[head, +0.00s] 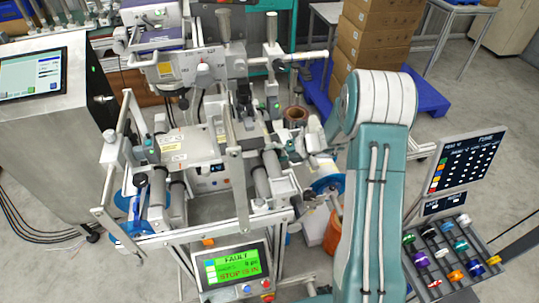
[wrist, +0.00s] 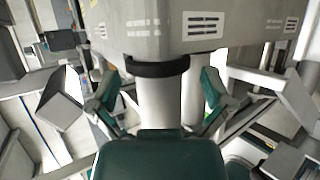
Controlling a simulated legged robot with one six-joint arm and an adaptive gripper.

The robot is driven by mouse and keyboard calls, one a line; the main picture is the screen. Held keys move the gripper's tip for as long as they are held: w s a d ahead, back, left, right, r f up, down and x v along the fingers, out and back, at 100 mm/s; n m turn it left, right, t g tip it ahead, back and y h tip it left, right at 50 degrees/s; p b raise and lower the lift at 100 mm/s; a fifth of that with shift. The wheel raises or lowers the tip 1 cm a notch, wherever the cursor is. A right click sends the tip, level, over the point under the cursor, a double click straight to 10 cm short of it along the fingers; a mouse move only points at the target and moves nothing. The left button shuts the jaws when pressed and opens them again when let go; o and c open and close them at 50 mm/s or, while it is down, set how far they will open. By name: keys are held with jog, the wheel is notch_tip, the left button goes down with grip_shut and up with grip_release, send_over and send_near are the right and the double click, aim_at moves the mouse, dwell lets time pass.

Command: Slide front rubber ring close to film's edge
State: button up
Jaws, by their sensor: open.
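A black rubber ring (wrist: 158,66) sits around a pale upright-looking roller (wrist: 158,105) in the wrist view, close under a grey housing. My gripper (wrist: 158,88) is open, with its teal-padded fingers on either side of the roller and ring. Both fingers look apart from the ring, and nothing is held. In the head view, my arm comes up from the lower right and its end (head: 305,145) reaches the machine's right side. The ring is not distinguishable there. I cannot clearly make out the film's edge in either view.
The grey housing (wrist: 150,28) stands right beyond the ring. Machine rollers (head: 268,175) and frame bars crowd my gripper. A blue reel (head: 328,184) is at the machine's right. A green FAULT screen (head: 236,268) is in front. A rack of coloured rollers (head: 450,258) stands lower right.

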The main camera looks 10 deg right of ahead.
jog(key=v, duration=1)
jog(key=shift+d, duration=0.1)
jog(key=s+a+r+n+g+h, duration=0.25)
jog(key=s+a+r+n, duration=0.35)
jog(key=n, duration=0.4)
jog(key=s+a+r+n+g+h, duration=0.1)
jog(key=s+a+r+n+h, duration=0.2)
jog(key=s+r+n, duration=0.55)
jog(key=s+r+n+t+h, duration=0.2)
jog(key=s+n, duration=0.4)
jog(key=n, duration=0.4)
jog(key=s+r+n+t+h, duration=0.2)
jog(key=s+n, duration=0.4)
jog(key=n, duration=0.4)
jog(key=shift+s+h, duration=0.35)
jog(key=shift+h, duration=0.2)
